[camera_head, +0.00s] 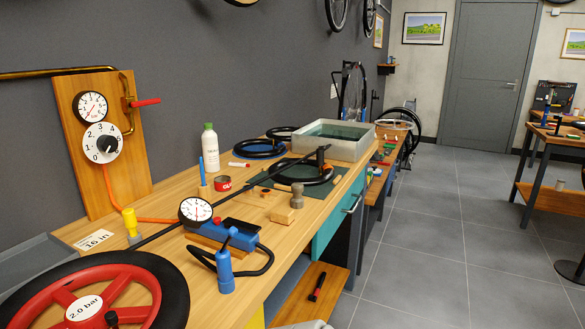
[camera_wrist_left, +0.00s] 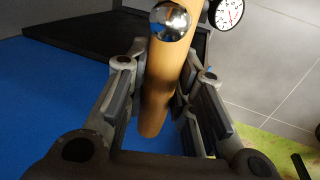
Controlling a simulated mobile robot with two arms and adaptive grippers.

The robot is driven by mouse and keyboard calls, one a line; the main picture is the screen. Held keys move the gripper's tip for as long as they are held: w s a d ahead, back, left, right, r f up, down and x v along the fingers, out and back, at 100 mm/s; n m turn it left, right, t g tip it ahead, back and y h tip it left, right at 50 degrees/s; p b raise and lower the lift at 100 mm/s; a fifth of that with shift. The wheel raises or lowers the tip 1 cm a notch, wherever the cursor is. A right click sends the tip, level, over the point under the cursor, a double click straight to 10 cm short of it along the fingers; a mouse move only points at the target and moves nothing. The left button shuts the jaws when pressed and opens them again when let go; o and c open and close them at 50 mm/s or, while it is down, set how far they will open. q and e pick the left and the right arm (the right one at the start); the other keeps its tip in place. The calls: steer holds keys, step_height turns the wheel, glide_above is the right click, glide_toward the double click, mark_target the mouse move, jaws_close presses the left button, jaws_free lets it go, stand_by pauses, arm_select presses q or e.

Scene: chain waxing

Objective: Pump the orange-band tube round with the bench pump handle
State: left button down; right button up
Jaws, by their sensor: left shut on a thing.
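In the left wrist view my left gripper (camera_wrist_left: 167,78) is shut on a wooden handle (camera_wrist_left: 156,117), with its fingers on either side of it. A chrome ball (camera_wrist_left: 170,21) sits at the handle's upper part. In the head view a blue bench pump (camera_head: 236,238) with a round dial gauge (camera_head: 195,210) stands on the bench, and a long black lever (camera_head: 225,200) runs past it. Black inner tubes lie behind: one on the green mat (camera_head: 306,173), others nearer the wall (camera_head: 259,148) (camera_head: 282,132). I cannot make out which has an orange band. Neither gripper shows in the head view.
A grey water tank (camera_head: 352,148), a white bottle (camera_head: 210,140) and a red tin (camera_head: 222,183) stand on the bench (camera_head: 180,262). A red wheel (camera_head: 105,300) lies at front left, below a gauge board (camera_head: 105,150).

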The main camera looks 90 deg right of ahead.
arm_select(q)
step_height(320, 180, up, 4)
steer(key=shift+w+a+f+p, duration=0.1)
steer(key=shift+f+p, duration=0.05)
steer(key=shift+p, duration=0.9)
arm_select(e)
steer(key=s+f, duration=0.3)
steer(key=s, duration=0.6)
arm_select(q)
step_height(320, 180, up, 4)
steer(key=p, duration=0.2)
steer(key=shift+f+p, duration=0.1)
steer(key=shift+p, duration=0.3)
step_height(320, 180, up, 14)
steer(key=p, duration=0.9)
steer(key=shift+p, duration=0.35)
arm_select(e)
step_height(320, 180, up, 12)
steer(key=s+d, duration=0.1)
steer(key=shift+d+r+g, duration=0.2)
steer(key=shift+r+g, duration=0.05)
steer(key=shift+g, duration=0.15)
arm_select(q)
steer(key=shift+f, duration=0.1)
